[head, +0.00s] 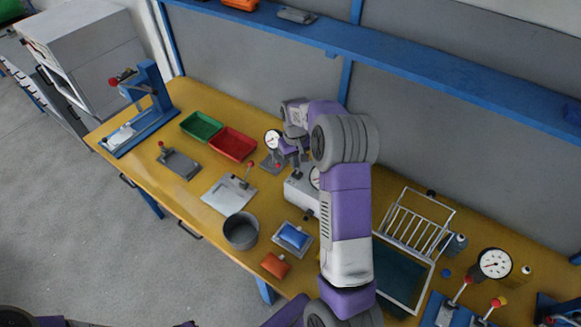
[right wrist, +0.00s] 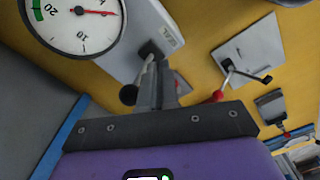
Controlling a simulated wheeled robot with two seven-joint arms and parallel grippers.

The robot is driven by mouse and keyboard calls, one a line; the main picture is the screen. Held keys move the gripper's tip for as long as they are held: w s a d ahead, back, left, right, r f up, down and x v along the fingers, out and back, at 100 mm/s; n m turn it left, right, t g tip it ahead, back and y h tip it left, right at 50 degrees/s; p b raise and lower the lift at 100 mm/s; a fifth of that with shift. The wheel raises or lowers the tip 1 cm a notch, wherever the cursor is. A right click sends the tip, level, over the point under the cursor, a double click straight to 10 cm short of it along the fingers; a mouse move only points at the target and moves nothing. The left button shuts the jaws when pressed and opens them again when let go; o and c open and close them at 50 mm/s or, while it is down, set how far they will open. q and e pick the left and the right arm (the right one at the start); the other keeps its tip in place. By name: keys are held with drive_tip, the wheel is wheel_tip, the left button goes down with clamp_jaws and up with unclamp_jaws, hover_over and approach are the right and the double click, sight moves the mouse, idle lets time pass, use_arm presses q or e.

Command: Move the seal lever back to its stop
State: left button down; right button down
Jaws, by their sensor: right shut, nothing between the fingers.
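My right gripper (right wrist: 165,88) is shut and empty. Close beside its fingers is another lever, with a black knob (right wrist: 129,94), on a white box (head: 295,193). I cannot tell whether they touch. In the head view my right gripper (head: 301,158) is small and partly hidden. My left gripper is not in view.
A dial gauge (right wrist: 80,20) is close to my right gripper. Green (head: 201,126) and red (head: 233,144) trays stand behind the plate. A grey bin (head: 241,231) and a blue pouch (head: 293,236) are in front. A blue press (head: 150,95) stands far left.

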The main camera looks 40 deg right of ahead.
drive_tip(key=shift+a, duration=0.1)
drive_tip(key=shift+s+a, duration=0.15)
drive_tip(key=shift+a, duration=0.25)
drive_tip(key=shift+a+r, duration=0.1)
drive_tip(key=shift+a, duration=0.05)
wheel_tip(320, 180, up, 7)
drive_tip(key=p, duration=0.5)
